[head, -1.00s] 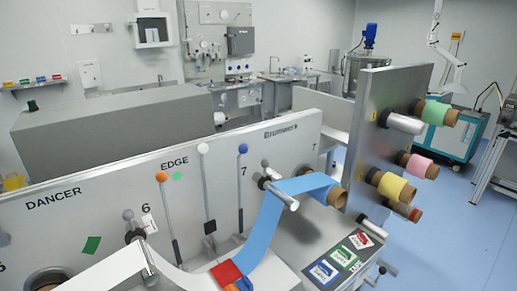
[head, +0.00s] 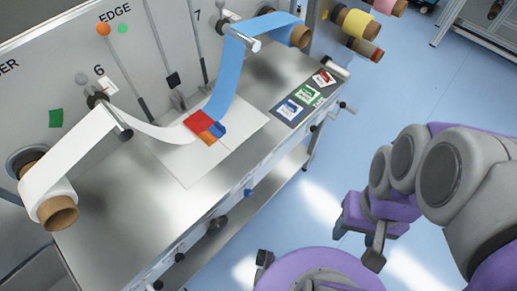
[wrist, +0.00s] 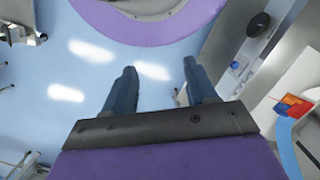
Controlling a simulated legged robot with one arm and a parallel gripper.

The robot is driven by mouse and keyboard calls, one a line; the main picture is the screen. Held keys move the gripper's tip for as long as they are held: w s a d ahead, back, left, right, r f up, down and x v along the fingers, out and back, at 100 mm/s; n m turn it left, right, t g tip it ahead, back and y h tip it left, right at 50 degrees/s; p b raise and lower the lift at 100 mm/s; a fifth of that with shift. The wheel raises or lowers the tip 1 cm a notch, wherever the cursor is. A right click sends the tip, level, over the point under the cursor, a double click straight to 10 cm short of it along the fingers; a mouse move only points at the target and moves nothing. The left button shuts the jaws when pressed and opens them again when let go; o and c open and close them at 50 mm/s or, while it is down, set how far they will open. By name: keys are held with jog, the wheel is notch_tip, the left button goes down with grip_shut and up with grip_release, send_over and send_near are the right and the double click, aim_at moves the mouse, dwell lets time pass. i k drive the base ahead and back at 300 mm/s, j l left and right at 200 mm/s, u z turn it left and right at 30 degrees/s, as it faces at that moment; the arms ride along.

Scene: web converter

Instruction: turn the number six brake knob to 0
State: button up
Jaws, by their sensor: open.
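The panel label 6 (head: 99,70) is at the upper left of the head view. Beside it are a grey ball-shaped knob (head: 82,78) and a dark hub (head: 97,98) with a metal roller, over which white web (head: 68,160) runs. A small white tag sits by the hub; I cannot read any setting there. My gripper (head: 357,248) is low at the right over the floor, well away from the panel. In the wrist view my gripper (wrist: 159,66) is open and empty, its two dark fingers apart. The label 6 and its knob are not in the wrist view.
A steel table (head: 100,245) lies before the panel, with knobs along its front, including a black one (head: 217,225) and a blue one (head: 247,192). Blue web (head: 233,75) and a paper roll (head: 58,212) flank the spot. Blue floor (head: 420,70) is open at right.

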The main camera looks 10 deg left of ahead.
aim_at(179, 257)
jog(key=u, duration=2.75)
jog(key=k+l+u, duration=0.15)
jog(key=l, duration=0.25)
jog(key=l+u, duration=0.1)
jog(key=l, duration=0.25)
jog(key=k+l+u, duration=0.15)
jog(key=l, duration=0.2)
jog(key=k+l+u, duration=0.1)
jog(key=l, duration=0.25)
